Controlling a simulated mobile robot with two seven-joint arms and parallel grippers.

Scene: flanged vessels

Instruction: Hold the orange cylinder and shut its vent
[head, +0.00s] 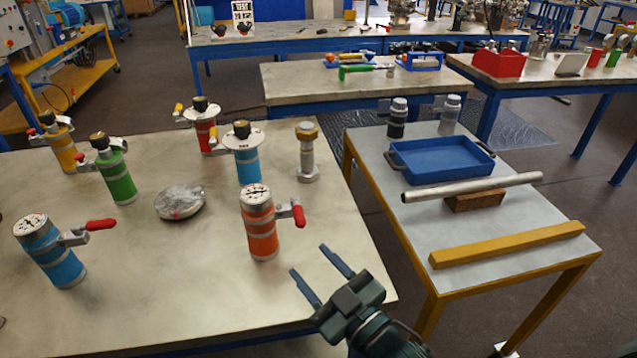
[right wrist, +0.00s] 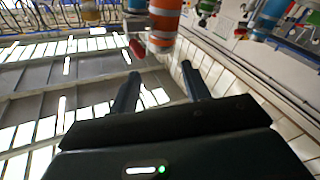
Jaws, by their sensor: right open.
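The orange cylinder (head: 262,232) stands upright near the front of the large table, with a gauge face on top and grey bands. Its vent has a red lever (head: 298,212) on a grey side fitting, on the cylinder's right; the lever hangs steeply downward. My right gripper (head: 308,258) is open and empty, to the right of and nearer than the cylinder, not touching it. In the right wrist view the orange cylinder (right wrist: 163,22) and its red lever (right wrist: 136,48) show beyond the open fingers (right wrist: 160,70). My left gripper is not in view.
A similar blue cylinder (head: 48,252) with a red lever stands at left. Behind are a green cylinder (head: 117,178), a blue one (head: 247,167), a grey flanged post (head: 307,158) and a round metal lid (head: 180,202). A side table (head: 440,215) at right holds a blue tray (head: 440,172) and bars.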

